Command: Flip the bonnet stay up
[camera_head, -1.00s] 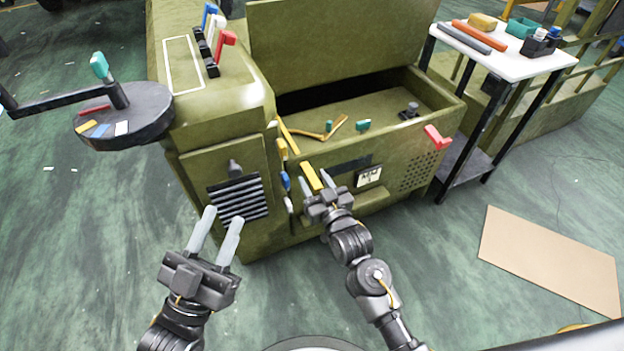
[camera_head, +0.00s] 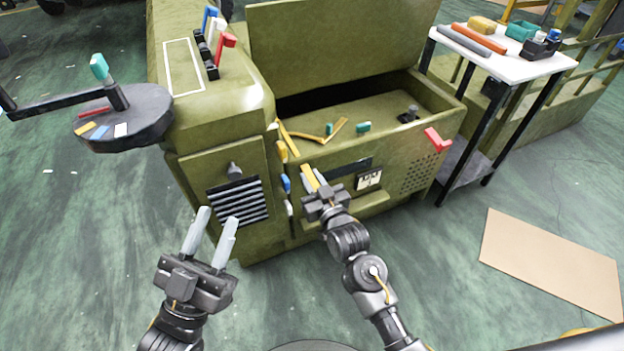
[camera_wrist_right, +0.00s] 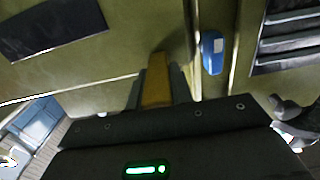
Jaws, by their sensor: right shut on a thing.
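A yellow bar (camera_head: 306,171) stands out from the front panel of the green chassis, left of the dark slot. It also shows in the right wrist view (camera_wrist_right: 156,88). My right gripper (camera_head: 315,177) is shut on this bar, with a finger on each side. The bar's far end meets the green panel, and I cannot tell whether it is the bonnet stay. A thin bent yellow rod (camera_head: 305,135) lies along the open bay's edge and floor. The green bonnet panel (camera_head: 335,45) stands raised behind the bay. My left gripper (camera_head: 216,218) is open and empty, in front of the grille.
A blue lever (camera_head: 286,183) is close left of the yellow bar; it also shows in the wrist view (camera_wrist_right: 212,52). A red handle (camera_head: 437,139) juts out at the right corner. A white-topped cart (camera_head: 500,62) stands right. Floor in front is clear except a cardboard sheet (camera_head: 550,262).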

